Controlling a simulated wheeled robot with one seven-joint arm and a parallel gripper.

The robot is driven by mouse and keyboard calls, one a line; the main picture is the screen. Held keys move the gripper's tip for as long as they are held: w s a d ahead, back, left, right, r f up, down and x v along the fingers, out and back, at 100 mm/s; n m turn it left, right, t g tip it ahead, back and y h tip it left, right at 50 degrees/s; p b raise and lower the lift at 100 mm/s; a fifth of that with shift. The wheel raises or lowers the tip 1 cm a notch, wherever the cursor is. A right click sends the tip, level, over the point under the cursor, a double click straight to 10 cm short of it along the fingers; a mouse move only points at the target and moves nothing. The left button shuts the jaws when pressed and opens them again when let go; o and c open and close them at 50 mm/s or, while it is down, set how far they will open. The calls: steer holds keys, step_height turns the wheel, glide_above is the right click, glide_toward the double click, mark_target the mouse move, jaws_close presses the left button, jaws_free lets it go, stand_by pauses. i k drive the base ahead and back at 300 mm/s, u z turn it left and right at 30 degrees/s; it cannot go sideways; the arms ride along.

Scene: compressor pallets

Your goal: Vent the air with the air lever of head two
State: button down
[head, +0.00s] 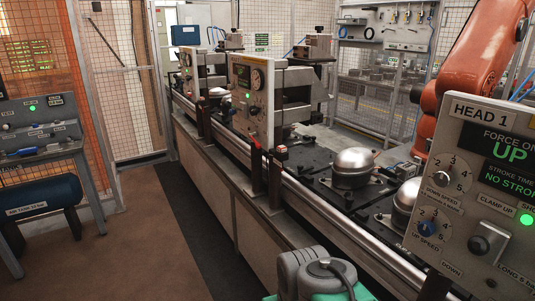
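The panel marked HEAD 1 (478,108) stands close on the right. A grey rounded part of my own body shows at the bottom; my gripper is not in view.
The conveyor line (290,190) carries dome-topped silver compressors (352,166). At left, a bench (40,135) holds small gauges, with a blue air tank (42,193) below. An orange robot arm (470,50) stands at upper right. The brown floor (125,225) left of the line is clear.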

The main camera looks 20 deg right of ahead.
mark_target(255, 141)
steer(key=z, duration=0.05)
steer(key=k, duration=0.2)
steer(key=u, duration=1)
steer(key=i, duration=1.7)
steer(key=z, duration=0.7)
steer(key=i, duration=0.5)
steer(key=z, duration=0.35)
